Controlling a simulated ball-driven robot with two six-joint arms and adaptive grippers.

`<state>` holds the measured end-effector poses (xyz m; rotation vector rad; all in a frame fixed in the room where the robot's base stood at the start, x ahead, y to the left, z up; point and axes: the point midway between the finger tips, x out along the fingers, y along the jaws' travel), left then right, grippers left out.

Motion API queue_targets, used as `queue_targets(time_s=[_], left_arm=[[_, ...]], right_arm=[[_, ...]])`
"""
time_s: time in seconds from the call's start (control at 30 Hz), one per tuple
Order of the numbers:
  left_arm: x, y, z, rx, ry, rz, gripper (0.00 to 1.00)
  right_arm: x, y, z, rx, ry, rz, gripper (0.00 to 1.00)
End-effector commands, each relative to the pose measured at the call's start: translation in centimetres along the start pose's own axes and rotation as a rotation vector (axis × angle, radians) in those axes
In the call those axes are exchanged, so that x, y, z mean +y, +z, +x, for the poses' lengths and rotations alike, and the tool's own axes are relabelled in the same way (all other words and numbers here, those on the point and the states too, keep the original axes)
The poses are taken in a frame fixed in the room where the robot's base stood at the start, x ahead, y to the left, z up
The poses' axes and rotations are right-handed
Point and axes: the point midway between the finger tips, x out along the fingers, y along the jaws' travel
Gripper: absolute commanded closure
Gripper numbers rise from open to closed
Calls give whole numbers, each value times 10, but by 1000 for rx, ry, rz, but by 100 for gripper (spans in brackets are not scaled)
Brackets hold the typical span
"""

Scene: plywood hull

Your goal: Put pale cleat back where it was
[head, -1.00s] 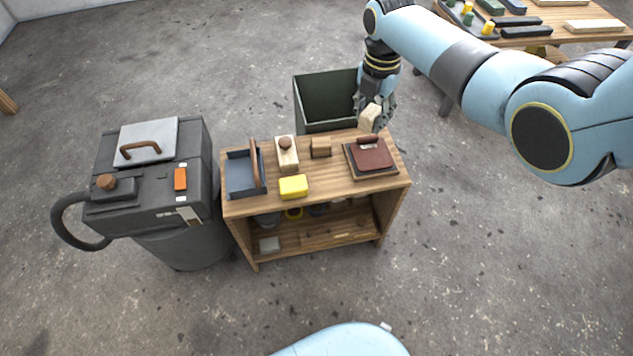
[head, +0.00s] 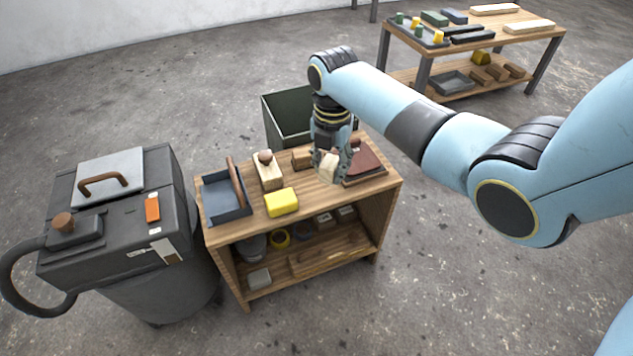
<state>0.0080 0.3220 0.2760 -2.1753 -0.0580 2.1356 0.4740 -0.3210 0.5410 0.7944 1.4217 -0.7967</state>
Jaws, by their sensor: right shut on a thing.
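The pale cleat (head: 328,166) is a small cream block. My right gripper (head: 328,172) is shut on it, over the top of the small wooden cabinet (head: 300,205), between the brown block and the dark red sander-like thing. I cannot tell whether the cleat touches the cabinet top. The gripper's fingers cover part of it and part of the red thing. My left gripper is not in view.
On the cabinet top are a grey tray (head: 225,197), a wooden block with a knob (head: 268,172), a yellow block (head: 281,202), a brown block (head: 302,158) and the dark red thing (head: 365,163). A dark bin (head: 287,118) stands behind. A grey vacuum (head: 110,215) stands left.

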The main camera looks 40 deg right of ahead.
Motion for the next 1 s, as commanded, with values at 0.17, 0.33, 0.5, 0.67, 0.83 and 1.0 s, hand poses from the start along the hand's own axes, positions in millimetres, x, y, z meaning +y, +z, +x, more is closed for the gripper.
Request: queue_targets(time_s=[0.17,0.33,0.5,0.67,0.83,1.0], left_arm=[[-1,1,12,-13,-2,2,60],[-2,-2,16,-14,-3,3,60],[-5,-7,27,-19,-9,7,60],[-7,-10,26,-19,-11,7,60],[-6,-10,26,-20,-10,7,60],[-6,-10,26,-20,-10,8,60]], right_arm=[[24,-3,17,0,0,0,93],[27,-4,26,0,-2,0,93],[26,-4,55,1,-4,0,93],[27,-4,56,-1,1,0,93],[27,-4,57,-1,0,0,93],[27,-4,58,-1,1,0,56]])
